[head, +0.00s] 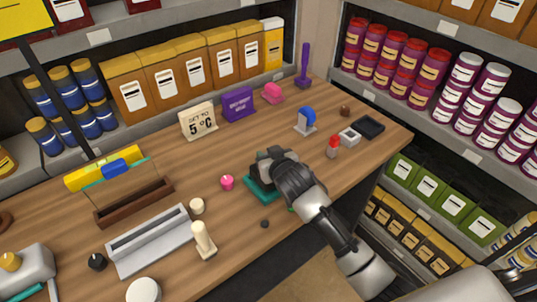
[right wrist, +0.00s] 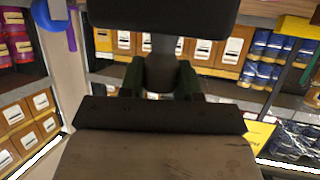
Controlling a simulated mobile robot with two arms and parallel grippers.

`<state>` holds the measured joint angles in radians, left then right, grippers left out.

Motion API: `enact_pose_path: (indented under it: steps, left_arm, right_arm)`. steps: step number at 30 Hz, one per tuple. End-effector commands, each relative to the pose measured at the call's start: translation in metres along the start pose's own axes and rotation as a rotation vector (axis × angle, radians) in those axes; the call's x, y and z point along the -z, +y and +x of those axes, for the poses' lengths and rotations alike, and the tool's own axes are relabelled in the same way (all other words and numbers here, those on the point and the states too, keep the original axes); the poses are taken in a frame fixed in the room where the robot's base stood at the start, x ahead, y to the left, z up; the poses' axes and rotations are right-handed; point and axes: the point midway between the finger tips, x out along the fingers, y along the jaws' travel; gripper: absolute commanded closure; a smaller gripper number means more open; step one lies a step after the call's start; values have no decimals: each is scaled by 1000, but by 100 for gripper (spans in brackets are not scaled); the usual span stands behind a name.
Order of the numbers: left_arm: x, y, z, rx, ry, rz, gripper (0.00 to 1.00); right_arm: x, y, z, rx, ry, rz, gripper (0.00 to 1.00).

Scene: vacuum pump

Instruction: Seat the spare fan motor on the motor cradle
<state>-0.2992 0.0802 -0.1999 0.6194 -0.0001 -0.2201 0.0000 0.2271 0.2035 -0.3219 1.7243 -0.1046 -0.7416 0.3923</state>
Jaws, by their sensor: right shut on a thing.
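My right gripper (head: 270,168) reaches over the middle of the table, beside and above a teal base (head: 262,192). The base is partly hidden by the gripper and arm; it may be the motor cradle, but I cannot tell for sure. In the right wrist view the two dark green fingers are shut on a grey stem (right wrist: 162,72) below a wide dark body (right wrist: 160,18), which I take to be the spare fan motor. Whether the held thing touches the teal base is hidden. My left gripper is not in view.
A pink knob (head: 227,182), a cream cylinder (head: 197,206) and a cream post (head: 203,242) stand left of the arm. A grey trough (head: 150,240) lies further left. Shelves line the back.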

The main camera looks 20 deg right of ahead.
Motion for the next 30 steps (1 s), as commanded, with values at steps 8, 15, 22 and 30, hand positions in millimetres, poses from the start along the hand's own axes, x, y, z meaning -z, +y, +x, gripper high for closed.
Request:
enact_pose_path:
  steps: [8,15,22,30]
  left_arm:
    - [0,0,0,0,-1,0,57]
    - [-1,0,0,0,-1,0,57]
    - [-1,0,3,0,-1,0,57]
    - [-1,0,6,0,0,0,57]
  right_arm:
    - [2,0,0,0,6,0,100]
    - [1,0,0,0,5,-1,100]
    - [-4,0,2,0,5,0,100]
    - [-10,0,4,0,5,0,100]
